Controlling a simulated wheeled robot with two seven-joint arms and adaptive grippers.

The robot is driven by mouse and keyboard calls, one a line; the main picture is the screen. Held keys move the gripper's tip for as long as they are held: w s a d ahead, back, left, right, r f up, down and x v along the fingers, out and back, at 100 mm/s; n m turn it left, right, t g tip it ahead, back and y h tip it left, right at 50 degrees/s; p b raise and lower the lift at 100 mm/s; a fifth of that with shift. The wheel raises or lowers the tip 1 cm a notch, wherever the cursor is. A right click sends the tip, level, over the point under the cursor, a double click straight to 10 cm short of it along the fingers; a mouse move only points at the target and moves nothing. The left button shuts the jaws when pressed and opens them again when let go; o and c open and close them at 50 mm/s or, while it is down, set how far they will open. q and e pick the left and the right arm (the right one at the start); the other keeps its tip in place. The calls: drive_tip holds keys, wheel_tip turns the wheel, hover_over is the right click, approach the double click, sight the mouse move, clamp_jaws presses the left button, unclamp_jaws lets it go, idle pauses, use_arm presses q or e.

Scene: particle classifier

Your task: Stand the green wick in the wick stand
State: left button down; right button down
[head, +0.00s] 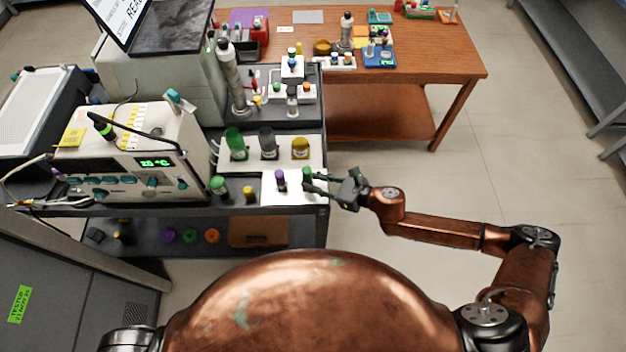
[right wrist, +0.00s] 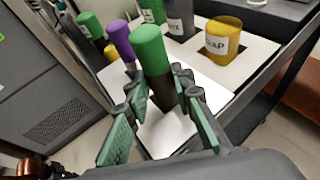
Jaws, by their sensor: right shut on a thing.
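A dark cylinder with a green top, which I take for the green wick (head: 306,174), stands upright at the right front corner of the dark bench. In the right wrist view the green wick (right wrist: 150,50) is between my fingers, its lower end partly hidden. My right gripper (head: 316,184) reaches in from the right and is shut on it; its fingers also show in the right wrist view (right wrist: 156,112). I cannot tell which thing is the wick stand. My left gripper is out of view.
A purple-topped piece (head: 281,178) stands close left of the wick. Beyond it are a yellow piece (head: 249,193) and another green-topped piece (head: 218,185). Behind, a white board (head: 318,148) holds green, dark and yellow jars. The floor right of the bench is clear.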

drive_tip(key=shift+f+b, duration=0.45)
drive_tip(key=shift+f, duration=0.3)
drive_tip(key=c, duration=1.6)
unclamp_jaws()
drive_tip(key=v, duration=1.2)
drive_tip(key=shift+r, duration=0.1)
